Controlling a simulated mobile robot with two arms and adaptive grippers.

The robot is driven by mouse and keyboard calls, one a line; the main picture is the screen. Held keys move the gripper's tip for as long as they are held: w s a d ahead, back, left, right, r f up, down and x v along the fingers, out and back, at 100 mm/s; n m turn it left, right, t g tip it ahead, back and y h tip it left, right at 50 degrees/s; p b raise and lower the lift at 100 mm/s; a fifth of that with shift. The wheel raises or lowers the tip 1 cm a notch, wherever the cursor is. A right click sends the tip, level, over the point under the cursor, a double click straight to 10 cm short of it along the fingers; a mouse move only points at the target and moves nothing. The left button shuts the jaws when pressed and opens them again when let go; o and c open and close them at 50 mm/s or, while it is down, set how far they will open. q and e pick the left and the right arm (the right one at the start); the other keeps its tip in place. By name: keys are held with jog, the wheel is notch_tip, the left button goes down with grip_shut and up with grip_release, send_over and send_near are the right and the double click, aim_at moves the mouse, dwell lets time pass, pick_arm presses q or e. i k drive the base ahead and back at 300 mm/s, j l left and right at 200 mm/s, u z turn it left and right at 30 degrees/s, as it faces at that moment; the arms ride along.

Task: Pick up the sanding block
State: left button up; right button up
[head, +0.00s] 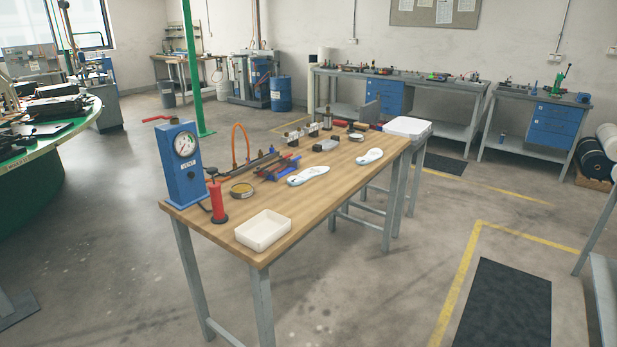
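A small grey block (326,145), which looks like the sanding block, lies on the wooden workbench (340,180), toward its far half. Neither of my grippers is in view.
The bench also holds a blue gauge box (183,165), a red pump (216,200), an open tin (242,190), a white tray (263,230) and several hand tools (278,167). A green round table (45,150) stands at left. Floor in front of the bench is clear.

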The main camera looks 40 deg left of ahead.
aim_at(337, 122)
jog(key=u, duration=0.4)
jog(key=i+u, duration=0.15)
jog(key=u, duration=0.65)
jog(key=i+l+u, duration=0.1)
jog(key=u, duration=0.3)
jog(key=i+l+u, duration=0.45)
jog(key=l, duration=0.15)
jog(key=i+l+u, duration=0.2)
jog(key=l+u, duration=0.25)
jog(key=l, duration=0.2)
jog(key=i+l+u, duration=0.2)
jog(key=l, duration=0.2)
jog(key=l+u, duration=0.25)
jog(key=l, duration=0.15)
jog(key=i+l, duration=0.1)
jog(key=l, duration=0.5)
jog(key=i+l, duration=0.1)
jog(key=l, duration=0.5)
jog(key=i+l, duration=0.1)
jog(key=l, duration=0.5)
jog(key=i+l, duration=0.1)
jog(key=l, duration=0.5)
jog(key=z, duration=1.3)
jog(key=u, duration=0.15)
jog(key=i, duration=0.05)
